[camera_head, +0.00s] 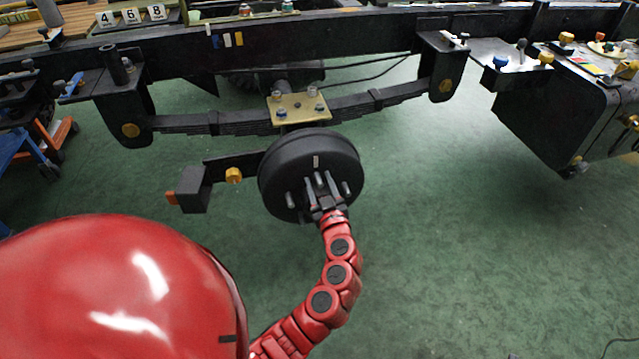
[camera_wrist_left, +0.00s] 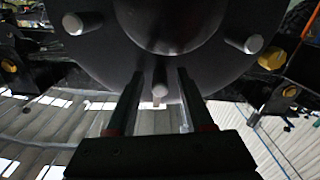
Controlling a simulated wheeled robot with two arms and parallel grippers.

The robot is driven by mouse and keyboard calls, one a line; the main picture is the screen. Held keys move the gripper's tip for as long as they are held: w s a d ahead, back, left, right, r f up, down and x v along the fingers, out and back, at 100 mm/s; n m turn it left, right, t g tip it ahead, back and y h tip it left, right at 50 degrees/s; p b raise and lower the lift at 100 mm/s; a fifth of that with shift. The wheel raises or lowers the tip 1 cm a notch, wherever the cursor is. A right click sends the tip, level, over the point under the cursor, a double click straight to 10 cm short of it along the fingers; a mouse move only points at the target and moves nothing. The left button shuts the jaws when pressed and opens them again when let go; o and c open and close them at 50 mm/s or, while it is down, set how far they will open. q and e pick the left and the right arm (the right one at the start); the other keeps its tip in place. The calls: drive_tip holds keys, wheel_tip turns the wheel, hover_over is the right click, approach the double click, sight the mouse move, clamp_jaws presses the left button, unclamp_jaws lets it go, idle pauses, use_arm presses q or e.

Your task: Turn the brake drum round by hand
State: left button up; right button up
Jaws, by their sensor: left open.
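The brake drum (camera_head: 309,165) is a black round drum below the leaf spring, with a pale mark on its upper rim and several studs on its face. My left gripper (camera_head: 318,186) is at the lower part of the drum's face. In the left wrist view, the drum (camera_wrist_left: 110,50) fills the top, and the open fingers of my left gripper (camera_wrist_left: 160,88) stand on either side of one stud (camera_wrist_left: 160,90), with gaps visible at both sides. Other studs show at left (camera_wrist_left: 72,24) and right (camera_wrist_left: 253,44). My right gripper is not in view.
A leaf spring (camera_head: 190,124) and a brass-coloured plate (camera_head: 299,108) lie above the drum. A black block (camera_head: 194,189) on a bracket is to its left. A black tank (camera_head: 560,115) hangs at right. Green floor (camera_head: 440,240) is clear on the right.

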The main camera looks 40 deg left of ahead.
use_arm(q)
drive_tip(key=shift+c, duration=0.2)
clamp_jaws()
idle(1.1)
